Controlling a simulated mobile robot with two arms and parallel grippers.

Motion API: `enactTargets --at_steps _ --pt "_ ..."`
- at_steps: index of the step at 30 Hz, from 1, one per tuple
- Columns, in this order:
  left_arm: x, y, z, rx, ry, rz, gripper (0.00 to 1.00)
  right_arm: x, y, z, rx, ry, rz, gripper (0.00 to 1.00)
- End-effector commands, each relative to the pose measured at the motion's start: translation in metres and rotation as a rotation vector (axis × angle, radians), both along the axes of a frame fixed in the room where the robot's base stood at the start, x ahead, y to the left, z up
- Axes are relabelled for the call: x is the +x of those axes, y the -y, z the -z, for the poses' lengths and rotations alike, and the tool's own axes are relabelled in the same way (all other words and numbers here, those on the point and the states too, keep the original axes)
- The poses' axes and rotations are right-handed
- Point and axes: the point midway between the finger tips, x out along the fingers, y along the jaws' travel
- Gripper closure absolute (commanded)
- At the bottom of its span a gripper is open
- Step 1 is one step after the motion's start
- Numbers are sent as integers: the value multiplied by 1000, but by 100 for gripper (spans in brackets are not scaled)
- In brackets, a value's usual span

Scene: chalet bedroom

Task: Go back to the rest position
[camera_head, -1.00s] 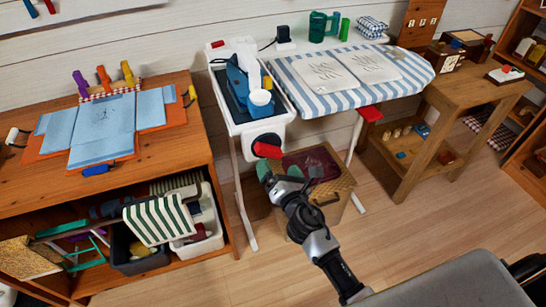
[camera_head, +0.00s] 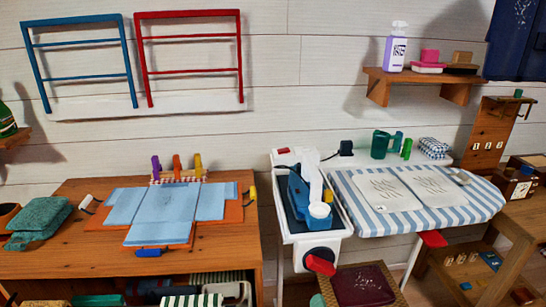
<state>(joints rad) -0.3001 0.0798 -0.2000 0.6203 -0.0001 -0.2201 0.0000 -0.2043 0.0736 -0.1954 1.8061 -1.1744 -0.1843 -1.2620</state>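The task names no object. Only a small green tip (camera_head: 316,300) shows at the bottom edge in the head view, just left of the dark red-topped basket (camera_head: 362,285). It looks like a fingertip of my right gripper; the rest of that gripper is cut off, so its opening cannot be judged. My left gripper is out of view. The blue and white iron (camera_head: 300,190) stands in its white holder (camera_head: 335,234) at the left end of the striped ironing board (camera_head: 462,210). Two pale folded cloths (camera_head: 388,192) lie on the board.
A wooden cabinet (camera_head: 60,262) at the left bears a folding board with blue cloth (camera_head: 168,208) and green folded towels (camera_head: 40,218). Blue (camera_head: 84,22) and red (camera_head: 190,13) racks hang on the wall. A wall shelf (camera_head: 420,78) is at upper right; a wooden side table (camera_head: 520,238) stands at right.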

Motion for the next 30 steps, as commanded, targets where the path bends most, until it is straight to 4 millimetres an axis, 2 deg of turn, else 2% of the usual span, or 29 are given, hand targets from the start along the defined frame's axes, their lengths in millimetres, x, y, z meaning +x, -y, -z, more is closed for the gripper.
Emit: enactTargets --at_steps 2,5,6,8,9,11,12,14,15,19,21,24,27,30 --pt "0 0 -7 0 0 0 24 -6 1 33 114 -96 12 0" --pt "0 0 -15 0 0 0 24 -24 5 95 349 -270 66 0" --pt "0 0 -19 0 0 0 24 -36 7 123 459 -348 105 0" --pt "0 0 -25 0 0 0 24 -59 10 164 623 -461 182 0" --pt "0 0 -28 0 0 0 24 -76 13 189 729 -530 245 0" --pt "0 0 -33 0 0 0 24 -105 17 225 882 -624 353 0" --pt "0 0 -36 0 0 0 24 -126 20 247 979 -680 436 0" --pt "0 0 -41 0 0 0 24 -162 26 276 1119 -754 574 0" --pt "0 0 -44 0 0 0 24 -187 29 294 1206 -794 676 0" --pt "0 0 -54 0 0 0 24 -272 41 338 1449 -865 1034 0" --pt "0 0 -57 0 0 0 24 -313 47 352 1543 -865 1220 0" --pt "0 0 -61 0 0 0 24 -362 53 364 1636 -838 1442 0" --pt "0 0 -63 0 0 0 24 -392 57 369 1686 -802 1585 0" --pt "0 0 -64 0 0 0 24 -405 59 371 1709 -780 1652 0"
